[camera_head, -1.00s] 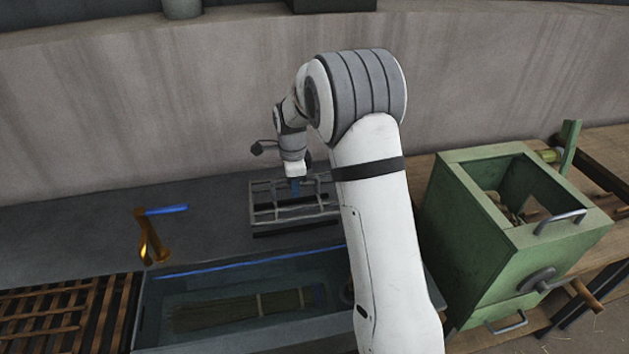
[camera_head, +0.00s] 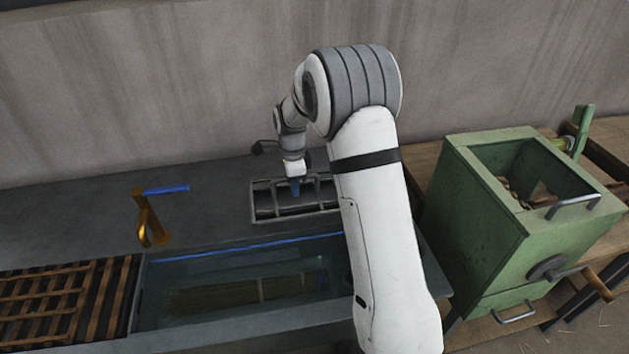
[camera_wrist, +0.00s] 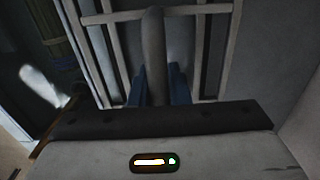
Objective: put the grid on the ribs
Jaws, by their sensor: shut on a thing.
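A grey metal grid (camera_head: 268,203) is at the back of the dark counter, behind the sink. My gripper (camera_head: 295,188) points down over it. In the wrist view my gripper (camera_wrist: 157,72) has its blue fingers on either side of a thick grey bar (camera_wrist: 153,35), shut on it. The bars of the grid (camera_wrist: 110,17) spread out behind. Dark strips show beneath the grid, but I cannot tell whether they are ribs or whether the grid touches them. My arm hides the grid's right end in the head view.
The sink (camera_head: 160,292) holds a broom bundle (camera_head: 215,296) under clear water or glass. A brass tap (camera_head: 148,222) with a blue lever stands behind it. Brown crossed slats (camera_head: 60,300) lie at left. A green box with a crank (camera_head: 480,230) stands at right.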

